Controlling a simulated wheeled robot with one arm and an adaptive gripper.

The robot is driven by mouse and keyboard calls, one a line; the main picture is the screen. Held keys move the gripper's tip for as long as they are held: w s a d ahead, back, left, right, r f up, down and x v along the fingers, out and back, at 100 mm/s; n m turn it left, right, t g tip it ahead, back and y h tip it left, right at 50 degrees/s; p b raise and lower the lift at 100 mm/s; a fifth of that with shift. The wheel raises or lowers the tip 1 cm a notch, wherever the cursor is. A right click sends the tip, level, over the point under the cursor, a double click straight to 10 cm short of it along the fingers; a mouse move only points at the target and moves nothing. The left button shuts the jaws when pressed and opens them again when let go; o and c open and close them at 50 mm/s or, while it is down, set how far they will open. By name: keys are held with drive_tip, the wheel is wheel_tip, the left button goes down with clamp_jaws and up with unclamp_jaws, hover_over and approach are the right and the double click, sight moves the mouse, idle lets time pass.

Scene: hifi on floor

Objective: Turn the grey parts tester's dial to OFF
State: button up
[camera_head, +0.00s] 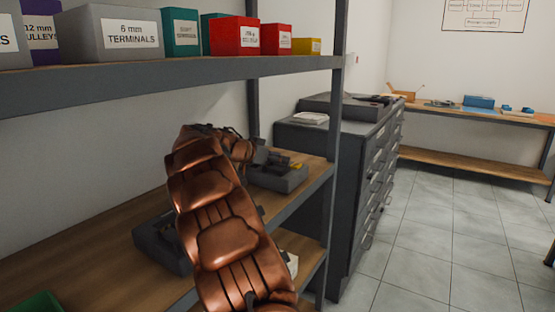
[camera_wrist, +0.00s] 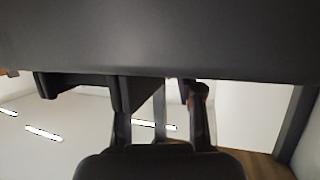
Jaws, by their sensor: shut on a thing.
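The grey parts tester (camera_head: 282,180) sits on the wooden middle shelf, just beyond the end of my copper arm in the head view. A small yellow part shows on its top. My gripper (camera_head: 262,157) is at the tester's upper left side, dark and small there. In the wrist view its two fingers (camera_wrist: 160,105) reach up to a dark grey body that fills the top of the picture. My gripper is shut on what looks to be the dial. The dial's pointer and its markings are hidden, so its setting cannot be read.
Another dark grey device (camera_head: 157,245) stands on the same shelf, partly behind my arm. An upper shelf (camera_head: 200,72) with labelled bins runs above. A shelf post (camera_head: 334,140) and a dark drawer cabinet (camera_head: 340,165) stand to the right. The tiled floor (camera_head: 440,230) is clear.

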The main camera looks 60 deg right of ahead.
drive_tip(key=shift+s+f+n+t+b, duration=0.1)
drive_tip(key=shift+f+n+t+b, duration=0.2)
drive_tip(key=shift+b, duration=0.5)
drive_tip(key=shift+s+n+t+b, duration=0.1)
drive_tip(key=shift+n+t+b, duration=0.35)
drive_tip(key=shift+b, duration=0.5)
drive_tip(key=shift+r+n+t+b, duration=0.15)
drive_tip(key=shift+n+t+b, duration=0.5)
drive_tip(key=shift+t+b, duration=0.25)
drive_tip(key=o, duration=0.9)
drive_tip(key=shift+r, duration=0.1)
drive_tip(key=v, duration=1.2)
drive_tip(key=shift+a+f, duration=0.15)
drive_tip(key=shift+f, duration=0.1)
